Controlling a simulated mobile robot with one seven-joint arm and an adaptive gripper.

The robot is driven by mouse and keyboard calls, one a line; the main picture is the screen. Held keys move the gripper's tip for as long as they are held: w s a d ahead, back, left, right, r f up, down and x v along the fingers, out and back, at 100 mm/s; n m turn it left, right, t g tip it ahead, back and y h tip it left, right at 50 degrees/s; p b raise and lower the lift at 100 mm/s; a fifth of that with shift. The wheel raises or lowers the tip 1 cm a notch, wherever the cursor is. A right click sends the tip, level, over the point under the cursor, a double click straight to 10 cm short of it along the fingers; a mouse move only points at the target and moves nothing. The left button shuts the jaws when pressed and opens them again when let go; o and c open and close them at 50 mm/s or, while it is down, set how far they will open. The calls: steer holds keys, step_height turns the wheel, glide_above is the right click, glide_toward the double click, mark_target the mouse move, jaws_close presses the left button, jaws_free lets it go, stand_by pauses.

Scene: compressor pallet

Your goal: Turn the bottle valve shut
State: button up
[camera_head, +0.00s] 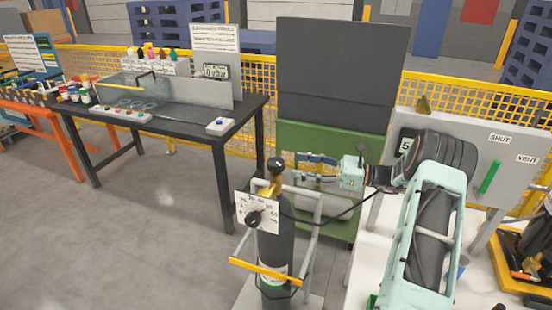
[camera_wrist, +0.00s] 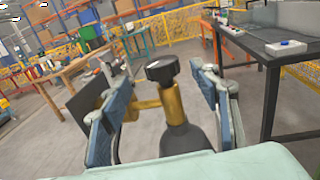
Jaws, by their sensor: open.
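The gas bottle (camera_head: 276,250) stands upright, dark with a brass valve (camera_head: 274,186) and a round black handwheel (camera_head: 276,163) on top. In the wrist view the handwheel (camera_wrist: 162,68) sits in the gap between my fingers, above the brass valve body (camera_wrist: 173,102) and bottle shoulder (camera_wrist: 186,139). My gripper (camera_head: 298,164) reaches in from the right in the head view, at about handwheel height. It is open, with blue pads on both sides of the gap (camera_wrist: 160,80). I see no contact with the handwheel.
A white dial plate (camera_head: 258,212) with a black knob is on the bottle's front. A yellow bar (camera_head: 266,270) crosses the bottle's trolley. A dark workbench (camera_head: 180,115) stands left. A grey panel (camera_head: 478,140) marked SHUT and VENT, with a green handle (camera_head: 490,177), stands right.

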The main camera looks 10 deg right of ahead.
mark_target(276, 162)
steer(key=p+x, duration=0.1)
steer(key=x, duration=0.7)
steer(key=shift+w+a, duration=0.15)
steer(key=shift+a, duration=0.05)
steer(key=c, duration=1.2)
